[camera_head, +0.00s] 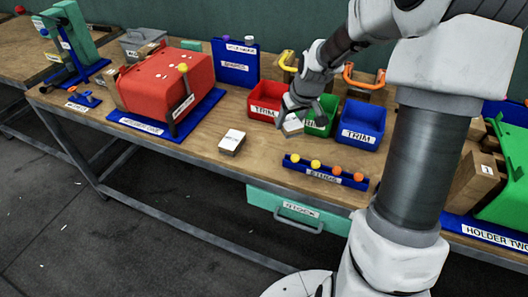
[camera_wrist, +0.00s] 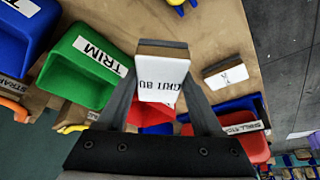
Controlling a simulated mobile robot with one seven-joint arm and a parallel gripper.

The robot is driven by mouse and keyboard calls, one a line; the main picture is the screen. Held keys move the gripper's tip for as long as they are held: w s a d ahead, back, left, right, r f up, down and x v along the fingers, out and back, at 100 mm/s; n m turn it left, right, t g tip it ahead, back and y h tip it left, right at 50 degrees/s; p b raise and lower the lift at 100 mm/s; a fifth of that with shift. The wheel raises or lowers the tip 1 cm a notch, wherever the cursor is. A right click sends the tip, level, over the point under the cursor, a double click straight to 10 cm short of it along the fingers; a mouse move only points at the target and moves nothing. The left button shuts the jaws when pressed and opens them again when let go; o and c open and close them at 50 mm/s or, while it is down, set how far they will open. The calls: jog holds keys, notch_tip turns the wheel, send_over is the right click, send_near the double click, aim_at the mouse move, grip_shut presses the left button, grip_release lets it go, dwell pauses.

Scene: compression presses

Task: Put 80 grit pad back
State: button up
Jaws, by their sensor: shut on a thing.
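My gripper (camera_head: 294,112) is above the workbench, in front of the row of trim bins. In the wrist view my gripper (camera_wrist: 162,88) has its two fingers shut on a pad (camera_wrist: 163,80), a white block with a brown edge. Its upside-down label appears to read GRIT 80. In the head view the held pad (camera_head: 292,126) is partly hidden by my gripper. A second white-topped pad (camera_head: 232,141) lies on the bench to the left of my gripper. It also shows in the wrist view (camera_wrist: 230,75); its label is too small to read.
Behind my gripper stand a red bin (camera_head: 262,111), a green bin (camera_head: 322,128) and a blue bin (camera_head: 361,137). A blue stud rack (camera_head: 300,170) is at the bench's front. A red press (camera_head: 150,85) stands left. Bare bench surrounds the second pad.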

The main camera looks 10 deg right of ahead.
jog(key=b, duration=0.1)
send_over(262, 154)
jog(key=s, duration=0.2)
jog(key=f, duration=0.4)
jog(key=shift+w+d+f, duration=0.2)
jog(key=shift+w+f, duration=0.05)
jog(key=shift+f, duration=0.05)
jog(key=shift+f+b, duration=0.35)
jog(key=shift+f, duration=1.65)
jog(key=shift+f, duration=0.25)
jog(key=o, duration=1.5)
jog(key=shift+r, duration=0.1)
jog(key=shift+r, duration=0.25)
jog(key=p+v, duration=0.2)
jog(key=v, duration=0.9)
jog(key=shift+s+r, duration=0.15)
jog(key=shift+r, duration=0.25)
